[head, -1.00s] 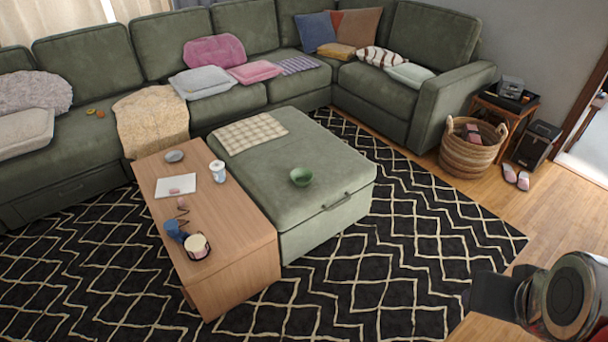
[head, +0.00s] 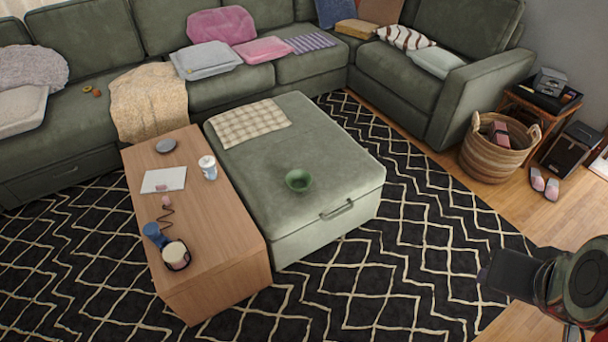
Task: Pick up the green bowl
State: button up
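The green bowl (head: 298,181) sits upright on the green ottoman (head: 262,160), right of its middle and near the front edge with the handle. It looks empty. Part of my arm shows at the lower right of the head view, well apart from the bowl and ottoman. I cannot make out the fingertips of my gripper there, and nothing touches the bowl.
A wooden coffee table (head: 221,246) adjoins the ottoman's left side, with a cup (head: 208,167), a candle (head: 176,255) and other small items. The green sectional (head: 230,99) stands behind. A wicker basket (head: 487,160) is at right. Patterned rug (head: 430,250) in front is clear.

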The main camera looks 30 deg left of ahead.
aim_at(298, 180)
jog(key=i, duration=2.55)
jog(key=u, duration=3.05)
